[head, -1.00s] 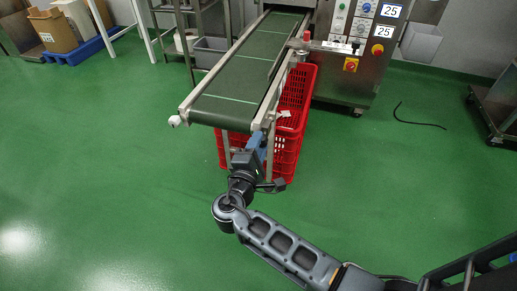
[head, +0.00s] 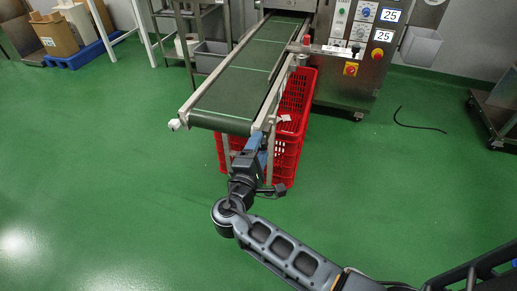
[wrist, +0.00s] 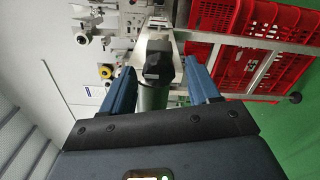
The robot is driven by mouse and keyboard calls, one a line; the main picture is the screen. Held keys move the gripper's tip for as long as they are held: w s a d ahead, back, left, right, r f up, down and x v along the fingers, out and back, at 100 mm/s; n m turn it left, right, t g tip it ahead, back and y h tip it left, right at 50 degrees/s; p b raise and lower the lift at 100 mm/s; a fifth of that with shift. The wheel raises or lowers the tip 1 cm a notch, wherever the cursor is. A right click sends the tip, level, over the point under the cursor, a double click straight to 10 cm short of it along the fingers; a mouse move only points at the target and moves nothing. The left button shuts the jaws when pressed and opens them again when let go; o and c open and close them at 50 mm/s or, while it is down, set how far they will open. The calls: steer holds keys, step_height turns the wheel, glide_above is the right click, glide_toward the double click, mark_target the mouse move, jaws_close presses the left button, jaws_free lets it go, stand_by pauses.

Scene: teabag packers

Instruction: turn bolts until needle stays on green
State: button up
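My gripper (head: 259,143) is at the near right corner of the green conveyor belt (head: 236,98) in the head view. In the wrist view its two blue fingers (wrist: 160,66) are apart, with a dark blocky end piece (wrist: 160,68) of the conveyor frame showing between them. I cannot tell whether the fingers touch it. A small pale fitting (head: 175,124) sticks out at the belt's near left corner; I cannot tell if it is a bolt. No needle or green gauge zone can be made out.
A red crate (head: 290,150) stands under the conveyor's right side, close to my gripper. The machine's control panel (head: 352,45) is behind it. A black cable (head: 418,127) lies on the floor at right. The green floor at left is clear.

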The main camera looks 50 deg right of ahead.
steer(key=v, duration=0.7)
steer(key=shift+s+a+p, duration=0.15)
steer(key=shift+a+p, duration=0.2)
stand_by(0.4)
